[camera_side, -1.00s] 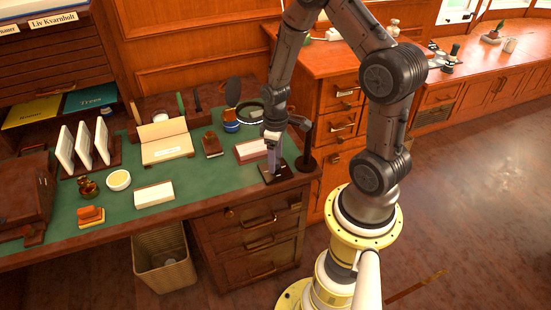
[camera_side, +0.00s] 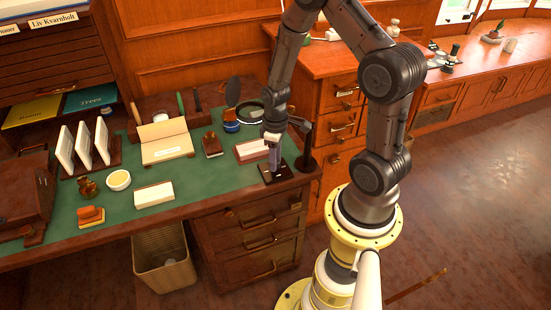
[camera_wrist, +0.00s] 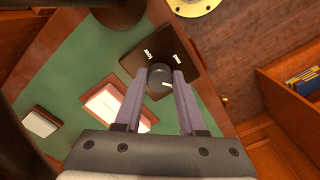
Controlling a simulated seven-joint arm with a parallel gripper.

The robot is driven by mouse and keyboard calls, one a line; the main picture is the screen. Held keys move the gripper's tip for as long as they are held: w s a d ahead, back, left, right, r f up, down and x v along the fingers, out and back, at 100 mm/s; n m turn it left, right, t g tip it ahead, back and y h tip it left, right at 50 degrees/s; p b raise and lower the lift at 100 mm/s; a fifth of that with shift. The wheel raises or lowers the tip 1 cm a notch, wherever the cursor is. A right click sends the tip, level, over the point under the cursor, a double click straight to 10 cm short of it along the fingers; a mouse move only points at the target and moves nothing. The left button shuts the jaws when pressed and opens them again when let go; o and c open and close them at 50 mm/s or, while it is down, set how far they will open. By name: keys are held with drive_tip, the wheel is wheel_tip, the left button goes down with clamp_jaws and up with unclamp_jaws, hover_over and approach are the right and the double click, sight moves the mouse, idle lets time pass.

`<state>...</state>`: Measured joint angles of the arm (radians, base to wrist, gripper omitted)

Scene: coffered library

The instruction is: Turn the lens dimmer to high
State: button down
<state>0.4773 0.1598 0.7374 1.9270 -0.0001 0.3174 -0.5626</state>
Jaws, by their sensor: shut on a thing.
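The lens dimmer is a dark square plate (camera_side: 285,170) at the right front corner of the green-topped desk. It also shows in the wrist view (camera_wrist: 187,45), with small white labels that I cannot read for sure. Its round black knob (camera_wrist: 157,82) has a white pointer line that points right in the wrist view. My gripper (camera_wrist: 160,79) is shut on the knob, one finger on each side, and points down at the plate. In the side view my gripper (camera_side: 273,172) hides the knob.
A dark lamp stand (camera_side: 307,162) rises close to the right of my gripper. A white-and-red box (camera_side: 251,150) lies just behind and left of it. The desk's front edge is near the plate.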

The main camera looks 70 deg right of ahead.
drive_tip(key=shift+m, duration=0.3)
drive_tip(key=m, duration=0.3)
drive_tip(key=shift+m, duration=2)
drive_tip(key=c, duration=0.5)
unclamp_jaws()
wheel_tip(320, 180, up, 14)
